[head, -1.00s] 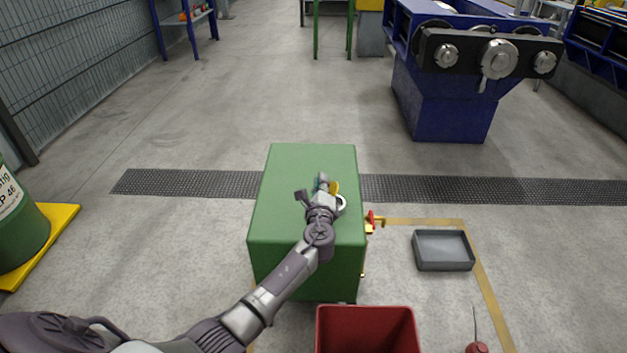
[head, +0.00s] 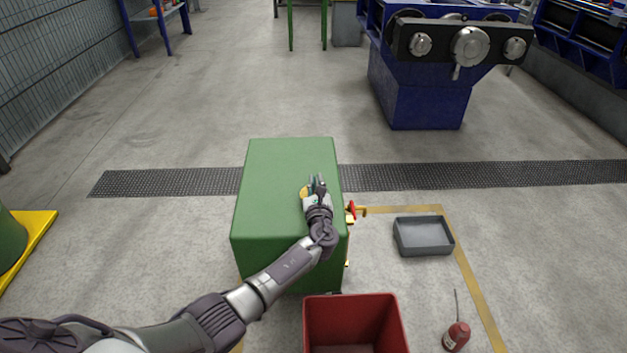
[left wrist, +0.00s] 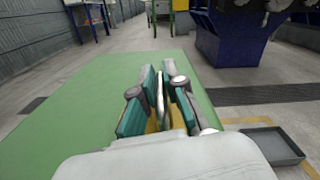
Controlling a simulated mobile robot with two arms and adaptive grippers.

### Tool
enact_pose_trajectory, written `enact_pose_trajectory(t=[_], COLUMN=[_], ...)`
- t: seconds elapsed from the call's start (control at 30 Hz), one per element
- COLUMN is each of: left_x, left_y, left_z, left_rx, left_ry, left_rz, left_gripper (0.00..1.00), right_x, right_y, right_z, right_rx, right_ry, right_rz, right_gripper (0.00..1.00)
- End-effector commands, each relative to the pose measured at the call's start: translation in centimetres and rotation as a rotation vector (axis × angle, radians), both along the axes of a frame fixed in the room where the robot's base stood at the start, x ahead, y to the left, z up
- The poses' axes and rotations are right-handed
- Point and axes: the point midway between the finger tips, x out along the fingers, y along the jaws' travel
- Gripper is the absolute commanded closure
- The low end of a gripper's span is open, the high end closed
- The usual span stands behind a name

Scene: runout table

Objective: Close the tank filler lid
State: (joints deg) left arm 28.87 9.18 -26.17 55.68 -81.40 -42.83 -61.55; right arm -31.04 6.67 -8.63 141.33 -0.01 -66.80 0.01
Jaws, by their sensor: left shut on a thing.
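The green tank (head: 285,165) stands on the floor in the middle of the head view. My left gripper (head: 317,182) is over its top, near the right edge. In the left wrist view its teal-padded fingers (left wrist: 160,92) are shut on a thin pale plate (left wrist: 162,104), seen nearly edge-on, which looks like the filler lid. A yellow part (head: 304,192) shows just left of the gripper in the head view. The fingers and wrist hide the filler opening and much of the lid, so its exact angle is unclear. My right gripper is not in view.
A yellow tap with a red handle (head: 351,212) sticks out of the tank's right side. A red bin (head: 353,301) stands in front, a grey tray (head: 424,250) and a red oil can (head: 456,335) to the right. Open floor lies around the tank's left.

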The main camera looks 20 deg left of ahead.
Motion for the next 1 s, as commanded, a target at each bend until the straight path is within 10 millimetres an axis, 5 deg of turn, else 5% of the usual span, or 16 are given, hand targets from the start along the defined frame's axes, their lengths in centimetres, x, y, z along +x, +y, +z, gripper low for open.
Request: enact_pose_trajectory(t=[0.63, 0.67, 0.77, 1.0], left_x=[0.2, 0.2, 0.17, 0.1], left_y=[-0.75, -0.75, -0.7, -0.42], left_z=[-0.23, -0.24, -0.27, -0.31], left_rx=[0.034, 0.034, 0.035, 0.038], left_ry=[0.019, 0.019, 0.02, 0.021], left_rz=[-0.012, -0.012, -0.011, -0.004], left_gripper=[1.0, 0.84, 0.67, 0.65], right_x=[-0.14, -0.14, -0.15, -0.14], right_y=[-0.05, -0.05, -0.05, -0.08], right_z=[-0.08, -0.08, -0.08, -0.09], right_rx=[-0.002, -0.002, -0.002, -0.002], right_ry=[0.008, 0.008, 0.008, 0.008], right_rz=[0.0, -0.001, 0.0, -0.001], right_gripper=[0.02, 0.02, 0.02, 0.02])
